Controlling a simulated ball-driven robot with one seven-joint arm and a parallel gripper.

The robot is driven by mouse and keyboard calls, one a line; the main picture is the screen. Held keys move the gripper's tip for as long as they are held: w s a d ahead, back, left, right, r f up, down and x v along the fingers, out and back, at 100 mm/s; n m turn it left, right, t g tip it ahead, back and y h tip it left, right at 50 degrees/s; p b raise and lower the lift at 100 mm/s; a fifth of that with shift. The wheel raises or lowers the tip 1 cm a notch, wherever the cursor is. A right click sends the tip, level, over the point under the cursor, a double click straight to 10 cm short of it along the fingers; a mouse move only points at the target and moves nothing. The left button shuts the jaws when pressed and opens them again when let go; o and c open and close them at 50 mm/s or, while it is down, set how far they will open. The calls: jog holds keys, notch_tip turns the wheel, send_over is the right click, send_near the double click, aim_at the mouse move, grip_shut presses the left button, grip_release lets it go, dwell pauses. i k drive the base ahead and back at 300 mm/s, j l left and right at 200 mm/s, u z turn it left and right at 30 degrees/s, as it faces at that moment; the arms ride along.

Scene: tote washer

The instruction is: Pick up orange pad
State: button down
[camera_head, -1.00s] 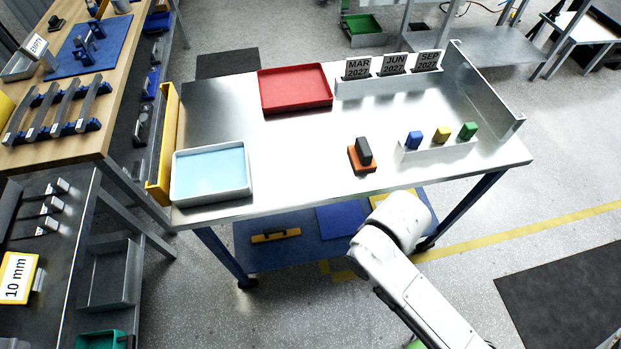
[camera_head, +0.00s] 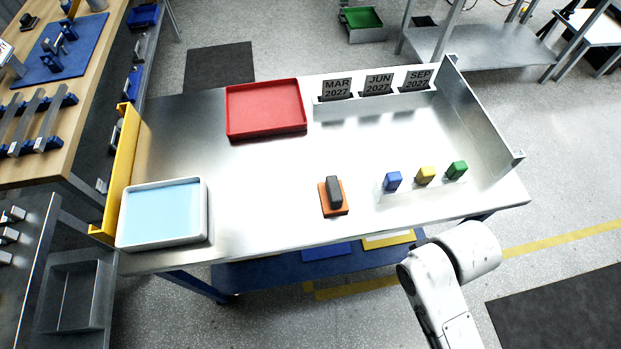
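The orange pad (camera_head: 333,210) lies flat on the metal table, near its front edge and right of the middle. A dark grey block-shaped piece (camera_head: 334,191) stands up on it, like a handle, and covers part of its top. My white arm (camera_head: 437,290) reaches up from the bottom right, in front of the table and to the right of the pad. My gripper cannot be made out; only rounded white arm links show.
A white tray with a light blue surface (camera_head: 122,222) and a red tray (camera_head: 266,139) stand left. A white holder (camera_head: 398,197) with blue, yellow and green blocks is close right of the pad. Date cards (camera_head: 379,84) stand behind. The table (camera_head: 275,185) is clear around the pad's left side.

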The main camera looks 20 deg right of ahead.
aim_at(332, 197)
jog(key=u, duration=3.4)
jog(key=z, duration=3.4)
jog(key=j+u, duration=0.3)
jog(key=j, duration=0.15)
jog(key=i+j+u, duration=0.15)
jog(key=j+u, duration=0.15)
jog(key=j, duration=0.1)
